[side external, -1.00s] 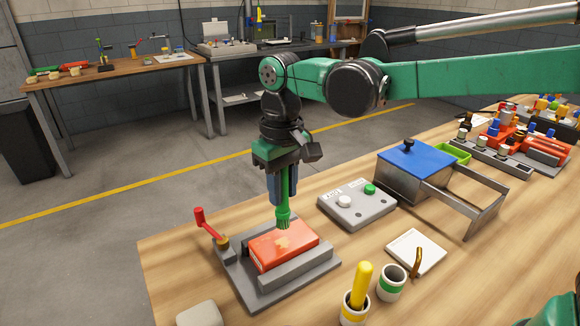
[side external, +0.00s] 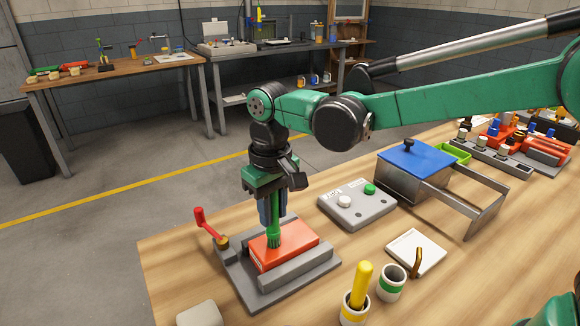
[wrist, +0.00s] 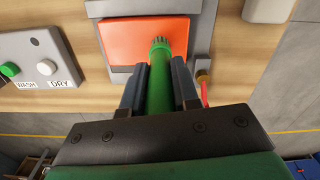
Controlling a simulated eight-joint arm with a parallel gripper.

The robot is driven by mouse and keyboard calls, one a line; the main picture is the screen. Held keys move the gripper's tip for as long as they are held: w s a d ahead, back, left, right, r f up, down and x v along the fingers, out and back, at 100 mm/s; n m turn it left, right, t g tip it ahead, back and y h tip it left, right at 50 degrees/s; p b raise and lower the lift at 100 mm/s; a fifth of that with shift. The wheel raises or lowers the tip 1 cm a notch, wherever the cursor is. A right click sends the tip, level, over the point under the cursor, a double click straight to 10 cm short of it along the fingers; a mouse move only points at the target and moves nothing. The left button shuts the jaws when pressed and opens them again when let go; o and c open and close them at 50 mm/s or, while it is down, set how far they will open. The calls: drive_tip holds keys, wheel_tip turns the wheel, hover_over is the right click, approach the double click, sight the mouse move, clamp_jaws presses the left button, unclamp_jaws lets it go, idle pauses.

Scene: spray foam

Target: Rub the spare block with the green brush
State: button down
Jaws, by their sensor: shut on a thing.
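My gripper (side external: 272,213) is shut on the green brush (side external: 274,236), held upright with its bristle end down. The brush's bristle end is at the top face of an orange-red block (side external: 299,244), seemingly touching it. The block sits in a grey clamp fixture (side external: 272,291) with a red crank handle (side external: 201,219). In the wrist view, the brush (wrist: 160,85) lies between the two fingers, and its tip overlaps the edge of the block (wrist: 125,40). The block's visible top looks plain orange. I cannot tell whether this block is the spare one.
A pale rounded block (side external: 200,314) lies at the table's front left edge.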

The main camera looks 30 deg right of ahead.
drive_tip(key=shift+d, duration=0.85)
drive_tip(key=shift+r, duration=0.25)
wheel_tip(320, 180, up, 8)
drive_tip(key=shift+f, duration=0.25)
